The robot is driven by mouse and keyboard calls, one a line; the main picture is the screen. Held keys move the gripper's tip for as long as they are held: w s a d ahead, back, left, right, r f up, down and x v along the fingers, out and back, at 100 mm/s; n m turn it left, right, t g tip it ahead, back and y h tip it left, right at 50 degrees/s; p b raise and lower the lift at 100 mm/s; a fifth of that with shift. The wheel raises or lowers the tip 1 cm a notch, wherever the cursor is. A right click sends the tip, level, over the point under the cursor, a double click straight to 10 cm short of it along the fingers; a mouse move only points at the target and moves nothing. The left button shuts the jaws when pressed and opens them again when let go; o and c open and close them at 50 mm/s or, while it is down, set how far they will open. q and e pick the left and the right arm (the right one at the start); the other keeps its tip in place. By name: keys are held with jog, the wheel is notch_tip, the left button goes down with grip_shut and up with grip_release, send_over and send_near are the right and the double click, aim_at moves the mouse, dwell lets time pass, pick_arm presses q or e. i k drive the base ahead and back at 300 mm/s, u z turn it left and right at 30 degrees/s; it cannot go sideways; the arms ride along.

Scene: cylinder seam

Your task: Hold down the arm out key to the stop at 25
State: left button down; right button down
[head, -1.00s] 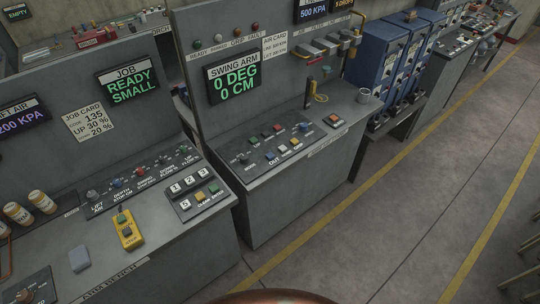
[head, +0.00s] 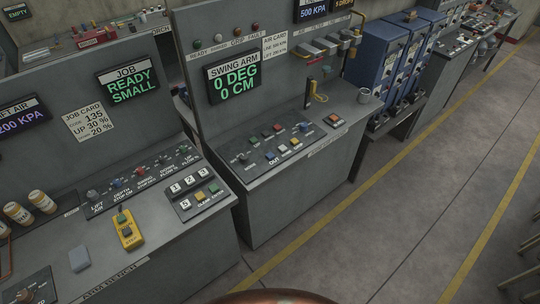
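The swing arm display (head: 232,81) on the middle console's upright panel reads 0 DEG, 0 CM. Below it, the sloped key panel (head: 262,168) carries a selector knob and several small coloured keys. A label that looks like OUT (head: 270,159) sits by a blue-and-white key group; the lettering is too small to be sure which key is the arm out key. Neither of my grippers shows in the head view. Nothing touches the keys.
A left console (head: 165,250) has a JOB display (head: 127,83) reading READY SMALL, a number keypad (head: 193,193) and a yellow pendant (head: 129,231). Blue cabinets (head: 377,62) stand beyond. The floor (head: 385,220) at right is open.

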aim_at(270, 155)
jog(key=z, duration=0.3)
jog(key=i, duration=1.15)
jog(key=u, duration=0.25)
